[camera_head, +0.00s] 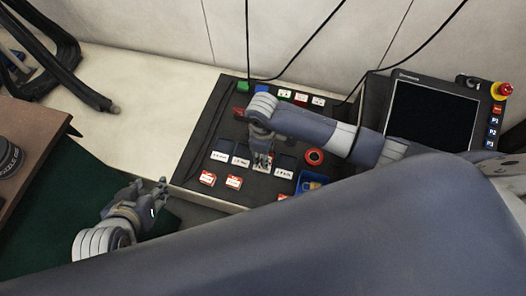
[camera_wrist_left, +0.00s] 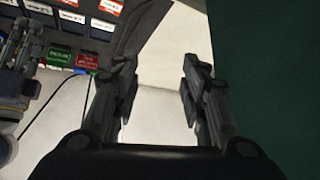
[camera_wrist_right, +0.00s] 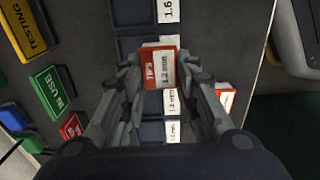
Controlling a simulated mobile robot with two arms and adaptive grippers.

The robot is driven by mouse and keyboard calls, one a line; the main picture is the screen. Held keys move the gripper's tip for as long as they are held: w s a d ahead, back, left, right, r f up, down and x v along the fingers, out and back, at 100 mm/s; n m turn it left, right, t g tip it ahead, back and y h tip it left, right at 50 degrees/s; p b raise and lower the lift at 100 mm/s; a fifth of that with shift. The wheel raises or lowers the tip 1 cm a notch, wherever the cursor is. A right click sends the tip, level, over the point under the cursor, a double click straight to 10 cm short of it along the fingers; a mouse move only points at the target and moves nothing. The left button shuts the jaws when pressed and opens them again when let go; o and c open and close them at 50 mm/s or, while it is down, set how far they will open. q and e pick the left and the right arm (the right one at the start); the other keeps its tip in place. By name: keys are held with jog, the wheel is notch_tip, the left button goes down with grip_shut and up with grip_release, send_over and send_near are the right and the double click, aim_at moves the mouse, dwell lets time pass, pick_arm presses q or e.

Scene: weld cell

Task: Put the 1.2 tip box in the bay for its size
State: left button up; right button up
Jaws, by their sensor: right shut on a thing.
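The 1.2 tip box, red and white with "TIPS 1.2 mm" on it, shows in the right wrist view (camera_wrist_right: 160,69) between the fingers of my right gripper (camera_wrist_right: 160,82). The gripper is shut on it over the dark rack (camera_head: 190,172). In the head view my right gripper (camera_head: 262,160) points down among the bays and mostly hides the box. A white 1.2 label (camera_wrist_right: 171,101) shows just below the box beside a dark blue bay (camera_wrist_right: 151,104). I cannot tell the box's height over the rack. My left gripper (camera_head: 150,189) is open and empty, left of the rack.
Other red and white boxes (camera_head: 208,178) (camera_head: 233,182) lie at the rack's front. A blue bin (camera_head: 311,180) and a red ring (camera_head: 314,157) are to the right. Coloured tags, including a green IN USE tag (camera_wrist_right: 53,92), line the back. A screen (camera_head: 432,115) stands at right.

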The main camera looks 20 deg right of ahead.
jog(key=shift+w+d+f+b, duration=0.1)
jog(key=shift+w+d+b, duration=0.1)
jog(key=shift+w, duration=0.4)
jog(key=shift+w+d+b, duration=0.1)
jog(key=shift+w+d, duration=0.05)
jog(key=shift+w, duration=0.45)
jog(key=f, duration=0.1)
jog(key=f+b, duration=0.2)
jog(key=shift+w+d+f, duration=0.1)
jog(key=shift+w+f, duration=0.1)
jog(key=shift+w, duration=0.05)
jog(key=shift+f, duration=0.1)
pick_arm(q)
jog(key=w+d+r+t+h, duration=0.2)
jog(key=w+d+r+t, duration=0.2)
jog(key=w+r+t, duration=0.4)
notch_tip(320, 180, up, 4)
jog(key=shift+w+f, duration=0.2)
jog(key=shift+w, duration=0.25)
pick_arm(e)
jog(key=shift+f, duration=0.1)
jog(key=o, duration=1.1)
pick_arm(q)
jog(key=shift+f, duration=0.1)
